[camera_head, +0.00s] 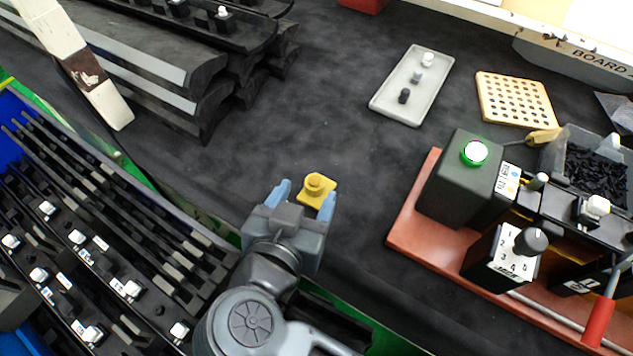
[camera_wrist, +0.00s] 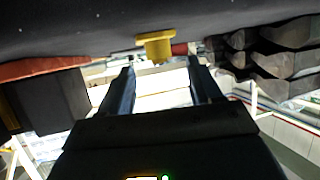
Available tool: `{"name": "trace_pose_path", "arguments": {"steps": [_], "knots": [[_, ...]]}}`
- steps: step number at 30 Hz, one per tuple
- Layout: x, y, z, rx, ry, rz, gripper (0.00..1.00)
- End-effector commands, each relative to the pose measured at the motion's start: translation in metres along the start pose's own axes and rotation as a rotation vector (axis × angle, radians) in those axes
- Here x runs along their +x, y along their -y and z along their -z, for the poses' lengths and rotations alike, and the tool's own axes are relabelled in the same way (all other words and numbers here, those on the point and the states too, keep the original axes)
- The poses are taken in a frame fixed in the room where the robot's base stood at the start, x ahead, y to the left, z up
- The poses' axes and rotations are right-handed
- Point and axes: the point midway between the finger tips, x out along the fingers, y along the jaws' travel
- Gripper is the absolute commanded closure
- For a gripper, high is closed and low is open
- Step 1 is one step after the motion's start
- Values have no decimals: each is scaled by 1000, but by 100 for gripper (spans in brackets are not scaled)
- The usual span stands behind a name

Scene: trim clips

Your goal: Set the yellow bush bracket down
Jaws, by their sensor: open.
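The yellow bush bracket (camera_head: 316,188) has a square base with a short round boss on top. It appears to rest upright on the dark mat (camera_head: 345,150). My gripper (camera_head: 305,198) is open, its two blue fingers apart, with the bracket just past the fingertips. In the wrist view, the fingers (camera_wrist: 162,78) have nothing between them. There the bracket (camera_wrist: 155,46) sits against the dark surface at the top of the picture, apart from both fingers.
A grey tray (camera_head: 385,108) with small pegs and a perforated tan board (camera_head: 517,101) lie farther back. A red-based fixture (camera_head: 408,232) with a green-lit button stands right. Dark trim parts are stacked upper left; a rack (camera_head: 215,236) fills lower left.

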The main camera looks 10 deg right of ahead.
Motion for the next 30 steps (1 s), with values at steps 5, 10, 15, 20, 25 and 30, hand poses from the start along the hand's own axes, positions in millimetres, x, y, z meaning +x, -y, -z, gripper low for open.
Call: {"name": "trace_pose_path", "arguments": {"steps": [5, 10, 15, 20, 25, 30], "knots": [[26, -1, 0, 0, 0, -2, 36], [38, -1, 0, 0, 0, 0, 36], [38, -1, 0, 0, 0, 0, 36], [38, -1, 0, 0, 0, 0, 48], [38, -1, 0, 0, 0, 0, 64], [38, -1, 0, 0, 0, 0, 80]]}}
